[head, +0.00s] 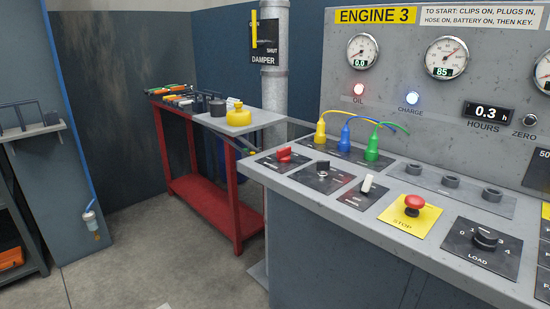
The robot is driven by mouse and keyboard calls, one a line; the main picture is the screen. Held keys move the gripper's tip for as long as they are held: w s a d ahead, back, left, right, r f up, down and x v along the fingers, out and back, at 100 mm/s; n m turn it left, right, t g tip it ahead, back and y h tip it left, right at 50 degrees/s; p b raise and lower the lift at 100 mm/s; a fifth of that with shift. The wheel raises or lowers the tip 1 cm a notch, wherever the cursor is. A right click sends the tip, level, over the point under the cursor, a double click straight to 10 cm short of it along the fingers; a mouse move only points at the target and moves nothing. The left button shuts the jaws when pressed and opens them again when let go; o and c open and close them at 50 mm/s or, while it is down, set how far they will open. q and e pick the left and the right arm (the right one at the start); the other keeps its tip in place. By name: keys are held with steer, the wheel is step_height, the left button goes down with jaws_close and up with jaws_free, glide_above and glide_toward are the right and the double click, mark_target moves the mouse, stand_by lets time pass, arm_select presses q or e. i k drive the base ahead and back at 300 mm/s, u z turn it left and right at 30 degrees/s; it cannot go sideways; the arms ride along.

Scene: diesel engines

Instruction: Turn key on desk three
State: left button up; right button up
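The engine 3 desk (290,182) stands on the right, under a panel with a yellow ENGINE 3 sign (375,15). On its sloped top is a black plate with a round silver key switch (322,174). A small dark piece stands up from it, probably the key; its turn position is too small to read. Left of it is a red battery-type switch handle (284,154). Yellow (320,132), blue (345,138) and green (372,147) plugs stand in the desk behind it, with cables attached. Neither of my grippers is in view.
A white toggle (367,184), red stop button (414,203) and LOAD dial (486,239) sit to the right. A red cart (216,203) stands left; floor in front is clear.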

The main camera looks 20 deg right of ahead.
mark_target(322, 166)
steer(key=u, duration=0.05)
steer(key=i, duration=0.6)
steer(key=z, duration=0.75)
